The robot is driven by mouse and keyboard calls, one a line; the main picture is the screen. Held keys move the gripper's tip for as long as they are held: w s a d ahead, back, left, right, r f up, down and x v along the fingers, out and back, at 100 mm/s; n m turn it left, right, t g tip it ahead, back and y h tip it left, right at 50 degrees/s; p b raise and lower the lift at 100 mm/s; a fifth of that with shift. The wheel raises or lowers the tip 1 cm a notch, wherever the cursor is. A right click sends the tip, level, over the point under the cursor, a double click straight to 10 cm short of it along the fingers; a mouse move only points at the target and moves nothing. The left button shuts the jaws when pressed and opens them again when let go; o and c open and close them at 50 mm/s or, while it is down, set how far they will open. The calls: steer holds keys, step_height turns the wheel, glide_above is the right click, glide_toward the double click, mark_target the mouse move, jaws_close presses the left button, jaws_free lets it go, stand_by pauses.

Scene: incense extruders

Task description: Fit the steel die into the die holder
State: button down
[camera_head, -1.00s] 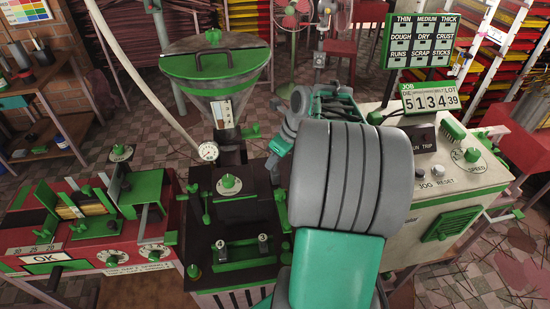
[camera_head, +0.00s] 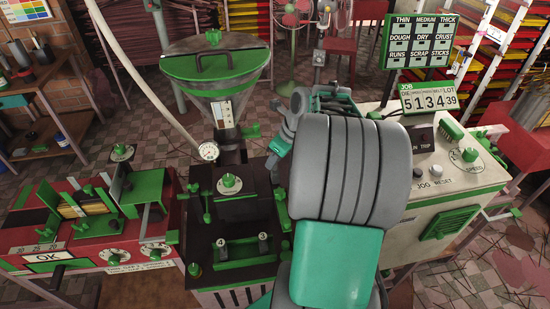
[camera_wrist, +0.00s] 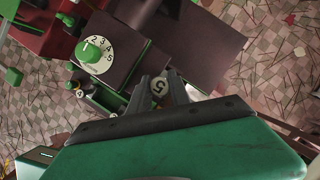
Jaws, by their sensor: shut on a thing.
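The die is partly between the fingers. In the head view my own arm covers the gripper and this die. Dies marked 4 (camera_head: 221,243) and 3 (camera_head: 263,237) stand in a green rack (camera_head: 241,262) on the dark extruder. The rack shows partly left of the fingers in the wrist view. I cannot pick out the die holder for certain.
A dial with a green knob (camera_head: 229,183) is on the extruder, numbered 1 to 5 in the wrist view (camera_wrist: 107,56). The green-lidded hopper (camera_head: 215,65) rises behind. A red bench (camera_head: 80,240) stands left, a pale control cabinet (camera_head: 455,190) right.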

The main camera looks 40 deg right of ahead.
mark_target(277, 167)
steer(key=shift+f, duration=2.35)
stand_by(0.7)
steer(key=c, duration=1.1)
jaws_free()
steer(key=v, duration=0.7)
steer(key=shift+s+r, duration=0.15)
steer(key=shift+r, duration=0.2)
steer(key=shift+d, duration=0.1)
